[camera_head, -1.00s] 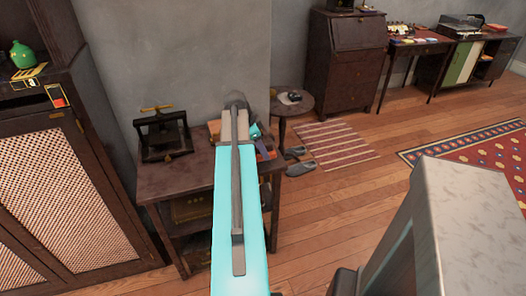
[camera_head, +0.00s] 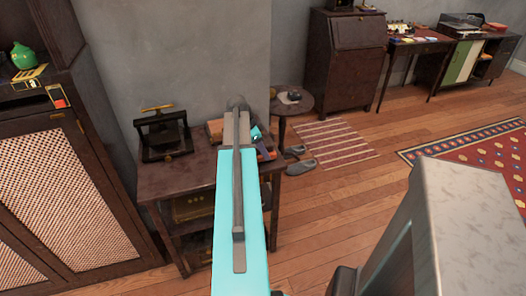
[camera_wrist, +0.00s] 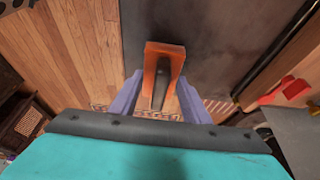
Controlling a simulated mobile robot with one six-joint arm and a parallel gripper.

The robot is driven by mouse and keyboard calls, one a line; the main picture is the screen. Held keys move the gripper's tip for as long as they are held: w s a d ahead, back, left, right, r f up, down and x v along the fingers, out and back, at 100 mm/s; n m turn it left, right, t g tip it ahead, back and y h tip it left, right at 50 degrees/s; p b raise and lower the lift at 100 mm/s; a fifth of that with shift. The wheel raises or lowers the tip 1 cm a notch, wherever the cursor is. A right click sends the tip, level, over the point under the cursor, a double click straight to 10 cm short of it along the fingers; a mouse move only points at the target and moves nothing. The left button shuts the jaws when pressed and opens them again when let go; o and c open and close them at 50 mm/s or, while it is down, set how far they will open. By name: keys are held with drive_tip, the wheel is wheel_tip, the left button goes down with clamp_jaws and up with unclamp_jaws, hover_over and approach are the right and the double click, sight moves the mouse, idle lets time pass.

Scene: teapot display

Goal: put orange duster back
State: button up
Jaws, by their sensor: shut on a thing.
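The orange duster (camera_wrist: 176,52) is between the two bluish-purple fingers of my gripper (camera_wrist: 158,92) in the wrist view. My gripper is shut on it, and its orange end extends beyond the fingertips. In the camera_head view my gripper (camera_head: 263,147) is partly hidden behind my cyan arm, over the right end of a small dark table (camera_head: 195,180). Some orange shows on both sides of the arm there, but I cannot tell which part is the duster. I cannot tell whether the duster touches anything.
A black press (camera_head: 165,135) stands on the table's left part, with bare tabletop in front. A mesh-door cabinet (camera_head: 50,200) is at left. A round side table (camera_head: 292,104), grey slippers (camera_head: 296,160) and a striped rug (camera_head: 335,143) lie to the right. A grey wall rises behind.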

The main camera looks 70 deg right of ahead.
drive_tip(key=shift+f, duration=0.55)
drive_tip(key=shift+f, duration=0.15)
drive_tip(key=o, duration=1)
drive_tip(key=shift+b+v, duration=0.75)
drive_tip(key=shift+v, duration=5.4)
